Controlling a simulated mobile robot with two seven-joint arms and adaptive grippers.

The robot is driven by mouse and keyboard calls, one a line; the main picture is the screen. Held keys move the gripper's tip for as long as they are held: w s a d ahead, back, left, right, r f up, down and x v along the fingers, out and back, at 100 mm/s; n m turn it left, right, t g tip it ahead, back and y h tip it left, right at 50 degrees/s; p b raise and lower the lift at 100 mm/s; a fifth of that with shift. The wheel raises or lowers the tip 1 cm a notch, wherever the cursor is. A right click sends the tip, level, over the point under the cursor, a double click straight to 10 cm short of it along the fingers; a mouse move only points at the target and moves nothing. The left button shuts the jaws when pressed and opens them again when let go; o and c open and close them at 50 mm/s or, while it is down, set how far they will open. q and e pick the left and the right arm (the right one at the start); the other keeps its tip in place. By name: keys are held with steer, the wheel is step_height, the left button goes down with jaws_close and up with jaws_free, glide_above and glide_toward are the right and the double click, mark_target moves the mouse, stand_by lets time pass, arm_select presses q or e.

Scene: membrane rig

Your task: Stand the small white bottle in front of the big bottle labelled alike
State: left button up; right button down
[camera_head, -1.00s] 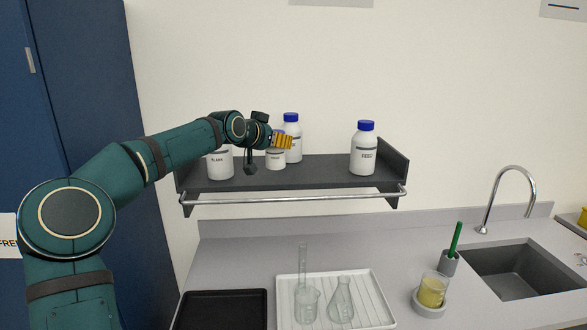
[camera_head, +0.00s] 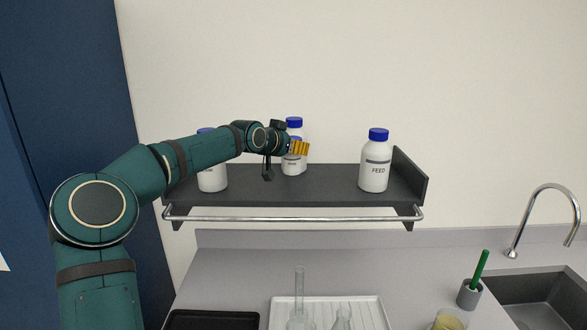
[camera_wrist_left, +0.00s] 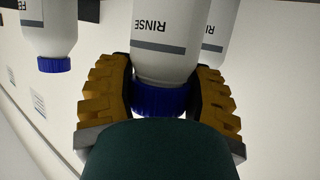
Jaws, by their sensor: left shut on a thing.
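A small white bottle (camera_wrist_left: 165,35) labelled RINSE, with a blue cap, is between the fingers of my left gripper (camera_wrist_left: 165,68) in the left wrist view. In the head view my left gripper (camera_head: 300,148) is shut on it above the shelf's middle. The small bottle (camera_head: 291,166) overlaps a big blue-capped bottle (camera_head: 294,122) behind, whose label I cannot read. Whether its base touches the shelf is unclear. A big bottle labelled FEED (camera_head: 374,170) stands at the shelf's right. Another big bottle (camera_head: 212,180) stands at the left, partly behind my arm. My right gripper is not in view.
The dark shelf (camera_head: 330,190) has a raised right end and a metal rail (camera_head: 300,218) along its front. Free room lies between the middle bottles and FEED. Below are a white tray (camera_head: 370,312) with glassware, a black tray (camera_head: 215,320), a green-handled tool and a sink.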

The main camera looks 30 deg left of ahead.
mark_target(293, 164)
arm_select(q)
steer(key=shift+w+f, duration=0.2)
steer(key=shift+f, duration=1)
step_height(293, 164, down, 2)
steer(key=shift+s+f, duration=0.1)
steer(key=shift+f, duration=0.3)
steer(key=shift+d+f, duration=0.1)
steer(key=o, duration=1.3)
steer(key=shift+f, duration=0.1)
steer(key=shift+c, duration=0.2)
